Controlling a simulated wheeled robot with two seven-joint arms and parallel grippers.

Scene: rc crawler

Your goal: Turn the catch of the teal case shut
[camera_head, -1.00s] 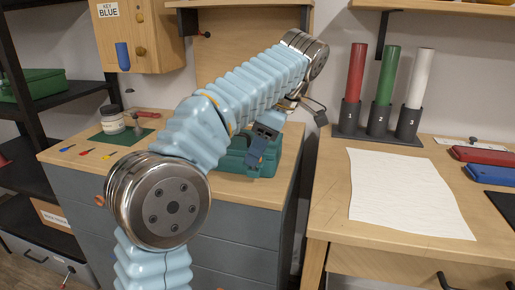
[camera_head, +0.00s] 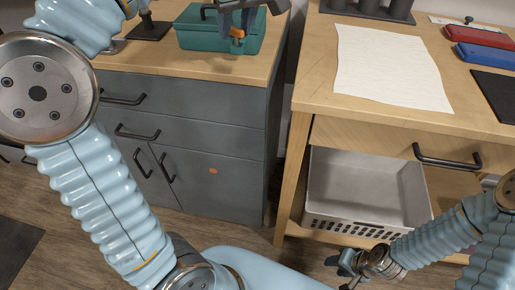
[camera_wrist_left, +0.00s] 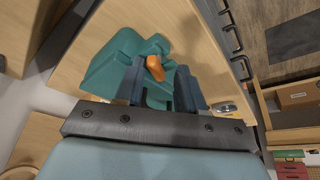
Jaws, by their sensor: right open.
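The teal case (camera_head: 195,41) stands on the wooden top of the grey cabinet. Its orange catch (camera_head: 237,33) is on the front side, and shows larger in the left wrist view (camera_wrist_left: 155,68). My left gripper (camera_head: 237,42) is at the case front, coming from above. In the left wrist view its two dark fingers (camera_wrist_left: 160,85) stand apart, one on each side of the catch, with a gap visible. Whether a finger touches the catch cannot be told. My right gripper (camera_head: 348,264) is low at the bottom of the head view, open and empty, away from the case.
The wooden workbench (camera_head: 310,85) stands right of the cabinet, with a white sheet (camera_head: 385,65), red tool case (camera_head: 480,35) and blue case (camera_head: 485,56) on it. A grey perforated bin (camera_head: 365,190) sits below its drawer. A narrow gap separates cabinet and bench.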

